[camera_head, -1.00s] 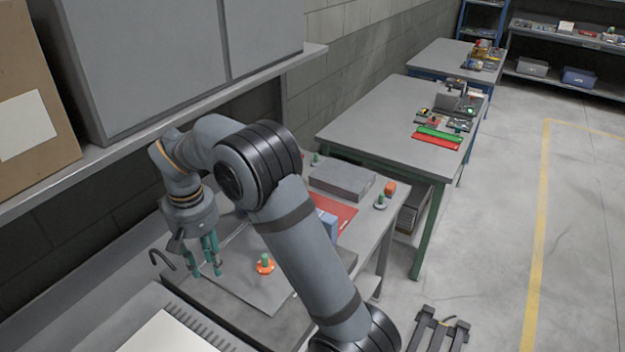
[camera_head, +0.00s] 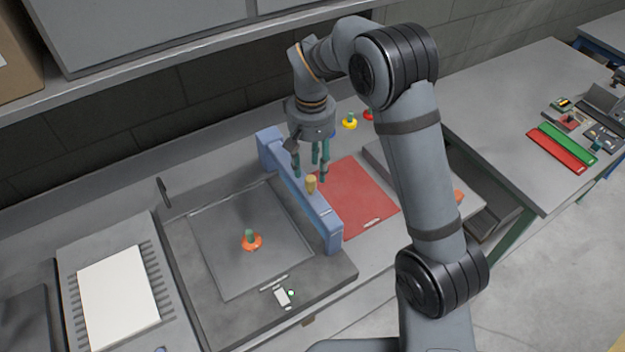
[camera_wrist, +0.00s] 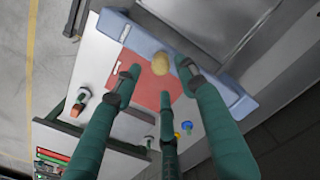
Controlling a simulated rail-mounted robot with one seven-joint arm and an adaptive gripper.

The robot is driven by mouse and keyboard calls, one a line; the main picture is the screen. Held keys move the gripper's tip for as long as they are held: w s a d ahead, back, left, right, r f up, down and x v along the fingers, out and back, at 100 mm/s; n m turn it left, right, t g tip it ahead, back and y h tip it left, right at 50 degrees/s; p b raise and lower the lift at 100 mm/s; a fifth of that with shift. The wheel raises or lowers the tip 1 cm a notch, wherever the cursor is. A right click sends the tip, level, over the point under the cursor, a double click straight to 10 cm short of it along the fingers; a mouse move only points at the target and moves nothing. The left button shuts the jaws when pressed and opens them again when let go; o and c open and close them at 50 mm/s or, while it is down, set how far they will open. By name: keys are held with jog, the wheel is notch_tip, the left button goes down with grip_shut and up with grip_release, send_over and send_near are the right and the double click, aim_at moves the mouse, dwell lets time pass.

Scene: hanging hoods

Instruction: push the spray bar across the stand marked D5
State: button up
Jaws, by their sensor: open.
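A blue bar (camera_head: 325,222), which appears to be the spray bar, spans the right side of a dark grey stand (camera_head: 325,275) with a square plate on top. A tan knob (camera_head: 311,184) stands on the bar; it also shows in the wrist view (camera_wrist: 160,63). My gripper (camera_head: 311,172) is open, its three green fingers pointing down at the knob. In the wrist view the fingertips (camera_wrist: 160,78) are spread around the knob, without clear contact. I cannot read a D5 mark on the stand; its small front label (camera_head: 282,297) is too small.
An orange-based green knob (camera_head: 251,240) stands on the plate. A red mat (camera_head: 355,198) lies right of the bar. A black hook (camera_head: 164,192) rises behind the stand's left side. A white-topped unit (camera_head: 118,298) is at left, and a wall shelf overhangs behind.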

aim_at(310, 177)
jog(key=f, duration=0.3)
jog(key=f+p, duration=0.1)
jog(key=f, duration=0.1)
jog(key=shift+s+a+f, duration=0.2)
jog(key=shift+a, duration=0.05)
jog(key=shift+w+d+f, duration=0.1)
jog(key=shift+f, duration=0.45)
jog(key=shift+c, duration=1.1)
jog(key=c, duration=0.7)
grip_shut()
